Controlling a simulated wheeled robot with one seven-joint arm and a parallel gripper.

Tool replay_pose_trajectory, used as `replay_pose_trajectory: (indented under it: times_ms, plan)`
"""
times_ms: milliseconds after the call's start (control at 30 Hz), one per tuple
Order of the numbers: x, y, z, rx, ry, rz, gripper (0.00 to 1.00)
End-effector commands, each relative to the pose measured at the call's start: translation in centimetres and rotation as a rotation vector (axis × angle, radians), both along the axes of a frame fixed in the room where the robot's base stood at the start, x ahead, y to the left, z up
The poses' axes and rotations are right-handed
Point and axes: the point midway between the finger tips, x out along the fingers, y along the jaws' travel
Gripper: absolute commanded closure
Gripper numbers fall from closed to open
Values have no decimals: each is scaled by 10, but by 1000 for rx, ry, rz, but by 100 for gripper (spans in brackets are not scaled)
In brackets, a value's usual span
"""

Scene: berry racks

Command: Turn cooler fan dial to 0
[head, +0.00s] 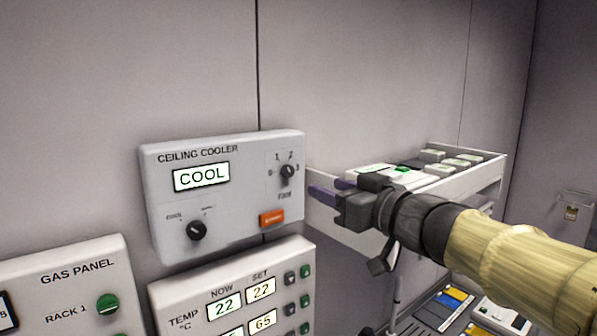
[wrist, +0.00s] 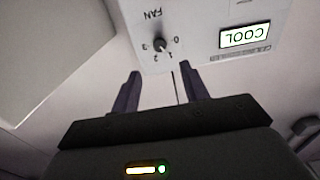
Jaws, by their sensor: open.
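The ceiling cooler panel (head: 220,215) is a pale wall box with a lit display reading COOL. Its fan dial (head: 288,171) is a small dark knob at the upper right, marked 0 to 3. The dial also shows upside down in the wrist view (wrist: 160,45), ahead of the fingers. I cannot tell for sure which number it points to. My gripper (head: 328,188) is open and empty, just right of the panel. In the wrist view its two purple fingers (wrist: 160,71) stand apart, with the dial between their lines but beyond the tips, not touched.
The panel also has a black mode dial (head: 196,230) and an orange button (head: 272,217). Below are the temperature panel (head: 190,310) and the gas panel (head: 75,285). A white shelf with trays (head: 480,180) stands behind my arm at the right. The wall above is bare.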

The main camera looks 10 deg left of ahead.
Motion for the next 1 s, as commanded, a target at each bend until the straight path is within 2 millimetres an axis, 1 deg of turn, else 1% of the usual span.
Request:
replay_pose_trajectory:
  times_ms: [33, 300, 500, 600, 733, 1000]
  plan:
    - [7, 8, 1, -1, 1, 3, 55]
    - [38, 44, 1, -1, 1, 3, 55]
    - [61, 69, 2, -1, 1, 2, 55]
    - [69, 78, 1, -1, 1, 1, 55]
    - [74, 84, 1, -1, -1, 0, 55]
    - [75, 84, 0, -1, -1, 0, 55]
